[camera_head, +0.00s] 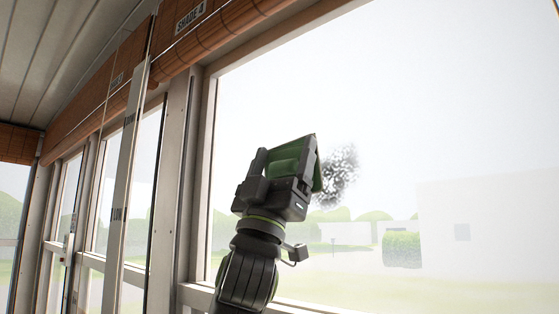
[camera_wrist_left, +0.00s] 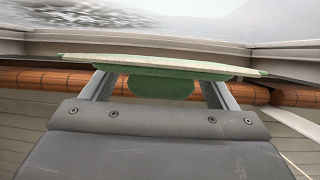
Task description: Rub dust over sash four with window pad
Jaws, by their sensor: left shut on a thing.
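My left gripper (camera_head: 287,172) is raised in front of the large window pane (camera_head: 400,120) and is shut on a green window pad (camera_head: 291,150). In the left wrist view the pad (camera_wrist_left: 160,86) sits between the two fingers, its flat face turned to the glass. I cannot tell whether the pad touches the glass. A speckled grey dust patch (camera_head: 338,177) is on the pane just right of the pad; part of it may be hidden behind the pad. Dust (camera_wrist_left: 75,20) also shows at the top left of the left wrist view. My right gripper is not in view.
A rolled orange shade (camera_head: 235,30) labelled "SHADE 4" hangs along the window top. A pale upright post or board (camera_head: 122,180) marked "LOW" stands left of the gripper. The window's left frame (camera_head: 207,175) is close to my arm. The pane is clear to the right.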

